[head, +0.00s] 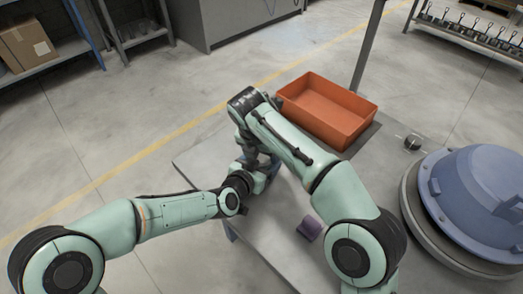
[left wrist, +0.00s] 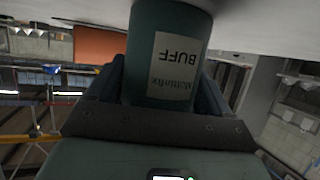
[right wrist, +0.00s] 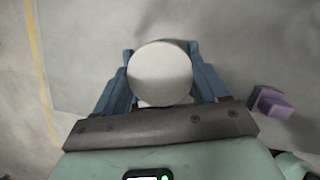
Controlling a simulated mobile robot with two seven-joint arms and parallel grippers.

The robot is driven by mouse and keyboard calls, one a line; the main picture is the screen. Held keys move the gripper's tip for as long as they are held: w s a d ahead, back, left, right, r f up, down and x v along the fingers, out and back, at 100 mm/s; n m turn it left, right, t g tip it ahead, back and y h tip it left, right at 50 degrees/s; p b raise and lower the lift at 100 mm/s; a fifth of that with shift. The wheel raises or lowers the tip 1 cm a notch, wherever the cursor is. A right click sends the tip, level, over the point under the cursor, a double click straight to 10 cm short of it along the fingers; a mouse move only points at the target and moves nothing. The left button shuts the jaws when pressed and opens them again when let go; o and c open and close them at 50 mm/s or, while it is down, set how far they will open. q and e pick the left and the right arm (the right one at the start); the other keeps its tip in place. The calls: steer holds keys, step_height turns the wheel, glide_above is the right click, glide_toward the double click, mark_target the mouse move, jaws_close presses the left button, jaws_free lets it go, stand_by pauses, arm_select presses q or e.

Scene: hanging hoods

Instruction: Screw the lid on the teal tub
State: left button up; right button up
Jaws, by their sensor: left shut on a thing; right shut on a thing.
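The teal tub (left wrist: 140,75) fills the middle of the left wrist view, its pale BUFF label upside down there. My left gripper (left wrist: 160,88) is shut on the tub, with a blue finger at each side. In the right wrist view, my right gripper (right wrist: 161,78) is shut on a round, off-white lid (right wrist: 160,72), seen face on. In the head view both hands meet over the near-left part of the table, and my right arm largely hides tub and lid. Whether the lid touches the tub's rim cannot be told.
An orange bin (head: 327,108) stands at the table's back. A purple object (head: 309,228) lies on the grey table (head: 270,240), right of the hands; it also shows in the right wrist view (right wrist: 270,103). A small dark round item (head: 412,142) and a large blue hood (head: 478,200) are at right.

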steer(key=shift+d+f, duration=0.15)
steer(key=shift+f, duration=0.45)
steer(key=shift+r, duration=0.25)
steer(key=shift+r, duration=0.6)
stand_by(0.4)
